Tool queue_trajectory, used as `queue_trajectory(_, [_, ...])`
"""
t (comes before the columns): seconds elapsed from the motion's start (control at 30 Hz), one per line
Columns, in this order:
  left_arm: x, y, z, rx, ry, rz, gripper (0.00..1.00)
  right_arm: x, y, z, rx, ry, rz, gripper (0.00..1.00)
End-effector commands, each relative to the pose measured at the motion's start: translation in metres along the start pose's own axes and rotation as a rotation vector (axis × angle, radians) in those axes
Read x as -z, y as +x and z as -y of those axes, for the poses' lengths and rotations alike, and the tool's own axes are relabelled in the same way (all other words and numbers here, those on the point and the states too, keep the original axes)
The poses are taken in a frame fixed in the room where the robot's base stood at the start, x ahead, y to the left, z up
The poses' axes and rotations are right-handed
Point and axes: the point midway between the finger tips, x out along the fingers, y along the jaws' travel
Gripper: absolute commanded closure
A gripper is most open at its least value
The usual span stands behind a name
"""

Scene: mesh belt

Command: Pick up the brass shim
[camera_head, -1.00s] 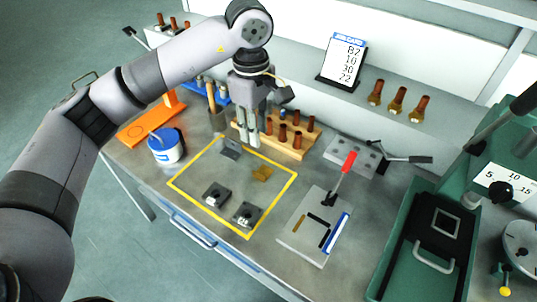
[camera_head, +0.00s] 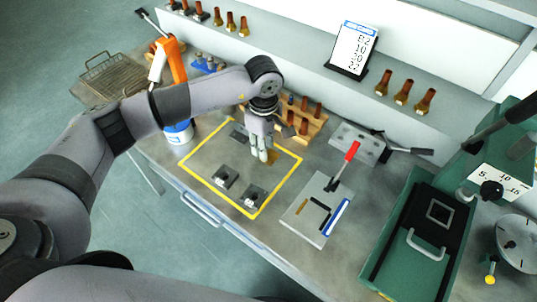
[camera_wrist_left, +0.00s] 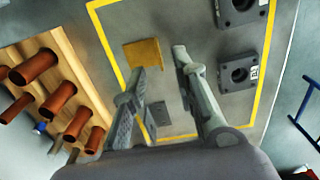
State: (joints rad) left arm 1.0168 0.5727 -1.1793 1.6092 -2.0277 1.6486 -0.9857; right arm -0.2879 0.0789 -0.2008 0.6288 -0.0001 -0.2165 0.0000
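The brass shim (camera_head: 273,156) is a small gold-coloured plate lying inside the yellow outline, partly hidden by my left gripper in the head view. The left wrist view shows it clearly (camera_wrist_left: 143,54), flat on the grey table, just beyond the tip of the left-hand finger. My left gripper (camera_head: 264,156) points down over the shim. In the left wrist view its two fingers (camera_wrist_left: 159,62) are apart with nothing between them. I cannot tell the exact height of the fingertips. My right gripper is in neither view.
Two dark square blocks (camera_head: 225,176) and a dark grey plate (camera_head: 238,134) share the yellow-outlined area. A wooden rack (camera_head: 310,127) with copper-coloured cylinders stands close behind the gripper. A fixture plate with a red-handled lever (camera_head: 352,151) is to the right. A blue-and-white tub (camera_head: 179,133) is left.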

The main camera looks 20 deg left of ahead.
Motion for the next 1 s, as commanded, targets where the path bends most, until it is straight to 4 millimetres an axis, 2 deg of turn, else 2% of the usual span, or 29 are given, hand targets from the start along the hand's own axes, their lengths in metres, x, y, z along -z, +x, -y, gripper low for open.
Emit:
queue_trajectory(0.03, [-0.001,0.003,0.001,0.005,-0.001,0.001,0.73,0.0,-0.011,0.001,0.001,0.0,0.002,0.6])
queue_trajectory(0.13, [-0.003,0.018,0.001,0.006,0.0,0.002,0.73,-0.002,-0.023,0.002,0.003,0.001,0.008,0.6])
queue_trajectory(0.3, [-0.002,0.04,0.0,0.002,-0.001,0.001,0.73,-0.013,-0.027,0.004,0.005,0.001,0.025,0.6])
queue_trajectory(0.57, [-0.002,0.044,0.0,0.0,0.001,0.0,0.73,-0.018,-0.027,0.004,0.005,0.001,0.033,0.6])
queue_trajectory(0.9, [-0.002,0.044,0.0,0.0,0.0,0.0,0.96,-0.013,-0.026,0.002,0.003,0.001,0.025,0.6])
queue_trajectory(1.0, [-0.002,0.044,-0.001,0.0,0.0,0.0,1.0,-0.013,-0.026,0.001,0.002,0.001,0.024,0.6])
